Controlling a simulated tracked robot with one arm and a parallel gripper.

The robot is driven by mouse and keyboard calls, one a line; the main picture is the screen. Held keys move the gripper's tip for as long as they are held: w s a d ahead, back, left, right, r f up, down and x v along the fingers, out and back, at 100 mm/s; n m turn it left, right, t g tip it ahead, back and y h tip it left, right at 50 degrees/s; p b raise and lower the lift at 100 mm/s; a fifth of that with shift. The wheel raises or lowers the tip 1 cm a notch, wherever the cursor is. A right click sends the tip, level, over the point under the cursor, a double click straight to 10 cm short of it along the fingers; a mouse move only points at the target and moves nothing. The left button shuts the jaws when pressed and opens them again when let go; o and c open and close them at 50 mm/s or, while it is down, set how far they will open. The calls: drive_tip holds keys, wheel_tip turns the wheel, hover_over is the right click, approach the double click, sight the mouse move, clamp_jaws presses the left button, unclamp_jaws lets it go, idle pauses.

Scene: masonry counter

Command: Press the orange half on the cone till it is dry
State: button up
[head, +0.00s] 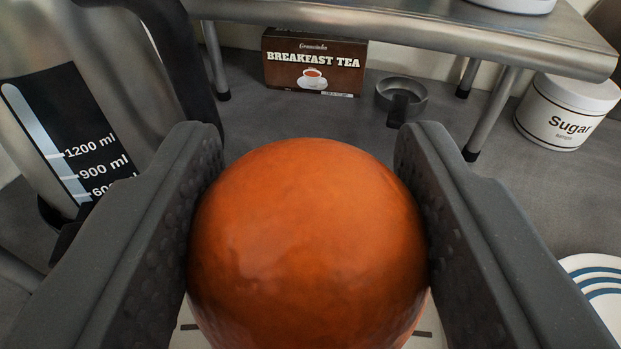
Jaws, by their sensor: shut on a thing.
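The orange half (308,240) fills the lower middle of the head view, its rounded, glossy skin side facing me. My gripper (308,190) is shut on it, one dark textured finger pressed to its left side and one to its right. Its cut face is not visible. The cone is not visible; the orange hides what lies beneath it. A small part of a pale surface with dark slots shows below the orange at both sides.
A metal kettle or jug (110,60) with a millilitre gauge stands close at left. A metal rack (430,32) spans the back, with a breakfast tea box (314,62) and a small dark metal cup (402,92) beneath. A sugar jar (567,112) and a blue-striped plate (598,275) are at right.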

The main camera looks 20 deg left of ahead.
drive_tip(key=shift+s+f, duration=0.1)
drive_tip(key=shift+f, duration=0.45)
idle(3.4)
drive_tip(key=shift+r, duration=0.1)
idle(0.9)
drive_tip(key=shift+r+p, duration=1)
drive_tip(key=shift+r, duration=2.6)
drive_tip(key=shift+f, duration=0.1)
